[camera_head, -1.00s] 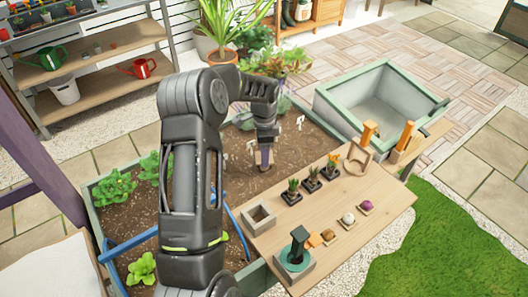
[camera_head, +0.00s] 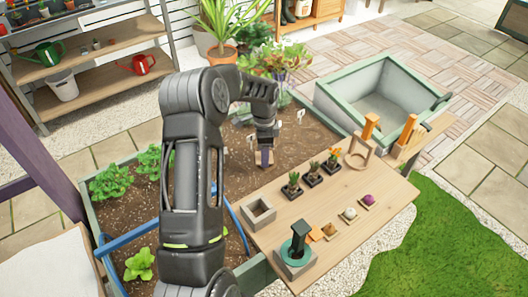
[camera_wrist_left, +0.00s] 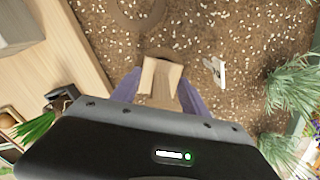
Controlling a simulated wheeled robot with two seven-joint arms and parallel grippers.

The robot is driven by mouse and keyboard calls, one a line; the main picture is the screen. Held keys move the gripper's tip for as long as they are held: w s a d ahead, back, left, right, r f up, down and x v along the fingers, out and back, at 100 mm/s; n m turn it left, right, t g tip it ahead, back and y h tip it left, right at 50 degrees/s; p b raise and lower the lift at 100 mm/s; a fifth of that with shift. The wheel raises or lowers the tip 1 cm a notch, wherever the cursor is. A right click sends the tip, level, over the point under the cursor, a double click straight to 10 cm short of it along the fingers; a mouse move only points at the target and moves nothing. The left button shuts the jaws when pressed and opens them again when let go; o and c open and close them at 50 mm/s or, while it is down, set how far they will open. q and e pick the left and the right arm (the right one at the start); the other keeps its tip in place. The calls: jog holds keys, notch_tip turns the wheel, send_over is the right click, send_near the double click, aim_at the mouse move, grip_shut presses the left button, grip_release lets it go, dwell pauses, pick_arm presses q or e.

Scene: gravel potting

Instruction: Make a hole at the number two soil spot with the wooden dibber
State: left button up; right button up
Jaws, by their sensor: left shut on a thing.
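My left gripper (camera_head: 265,158) is shut on the wooden dibber, low over the soil bed (camera_head: 200,205) near its right part. In the left wrist view the dibber (camera_wrist_left: 160,80) is a pale wooden piece between the two purple fingers. Its lower end is hard to make out, so I cannot tell how deep it is in the soil. A white T-shaped marker (camera_wrist_left: 216,70) stands in the soil beside it. More white markers (camera_head: 300,114) stand farther back; their numbers are not readable. A rounded dark ring (camera_wrist_left: 140,14) shows in the soil. My right gripper is not in view.
Leafy plants (camera_head: 112,182) grow at left. A green-rimmed basin (camera_head: 335,100) stands behind.

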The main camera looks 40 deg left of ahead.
pick_arm(q)
jog(key=shift+f+b, duration=0.5)
jog(key=shift+f, duration=0.45)
jog(key=shift+r, duration=0.1)
jog(key=shift+r+p, duration=0.6)
jog(key=shift+r, duration=0.25)
jog(key=shift+r+p, duration=2.55)
jog(key=shift+r, duration=1.8)
jog(key=shift+r, duration=0.1)
